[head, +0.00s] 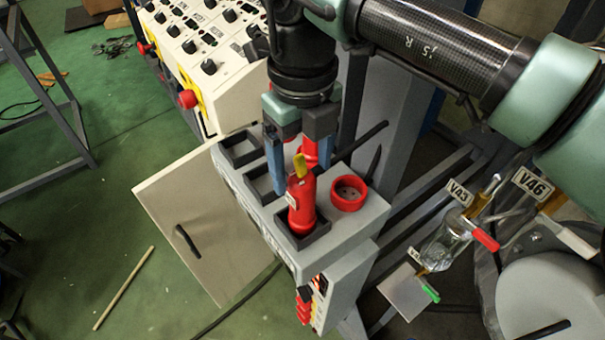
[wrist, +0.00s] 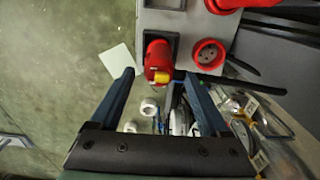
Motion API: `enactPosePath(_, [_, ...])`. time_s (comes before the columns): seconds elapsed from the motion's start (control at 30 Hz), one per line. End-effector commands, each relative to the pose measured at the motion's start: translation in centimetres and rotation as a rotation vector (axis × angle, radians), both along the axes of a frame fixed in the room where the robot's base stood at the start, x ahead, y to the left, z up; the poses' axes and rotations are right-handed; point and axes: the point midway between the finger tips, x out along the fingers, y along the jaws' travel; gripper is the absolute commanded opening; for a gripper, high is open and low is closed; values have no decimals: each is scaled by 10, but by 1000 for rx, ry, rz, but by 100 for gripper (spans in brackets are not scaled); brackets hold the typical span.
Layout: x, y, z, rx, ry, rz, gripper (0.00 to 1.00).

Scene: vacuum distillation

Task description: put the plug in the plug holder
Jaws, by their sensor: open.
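The red plug (head: 301,207) has a yellow tab at its top and stands nearly upright in the front dark square holder (head: 319,235) on the grey box. It also shows in the wrist view (wrist: 157,55), inside the black holder frame (wrist: 147,35). My gripper (head: 303,180) is open with blue fingers, one left of the plug's top and one behind it. In the wrist view my gripper's (wrist: 159,75) fingertips lie on either side of the plug, apart from it. I cannot tell how deep the plug sits.
A round red socket (head: 348,192) is right of the plug. Two empty square holders (head: 240,148) are behind it, and another red part (head: 311,150) shows behind the plug. A control panel (head: 205,60) stands at the back left. Glassware (head: 445,242) with valves is at the right.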

Motion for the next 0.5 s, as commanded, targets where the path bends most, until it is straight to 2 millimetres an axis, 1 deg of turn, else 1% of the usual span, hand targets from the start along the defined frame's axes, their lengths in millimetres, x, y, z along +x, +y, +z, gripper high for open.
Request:
enactPosePath(0.2, [1,0,48,-3,-3,-1,80])
enactPosePath(0.3, [0,0,67,-1,-2,0,80])
enactPosePath(0.4, [1,0,82,-1,-2,0,80])
enactPosePath(0.5, [0,0,91,-1,-1,0,80])
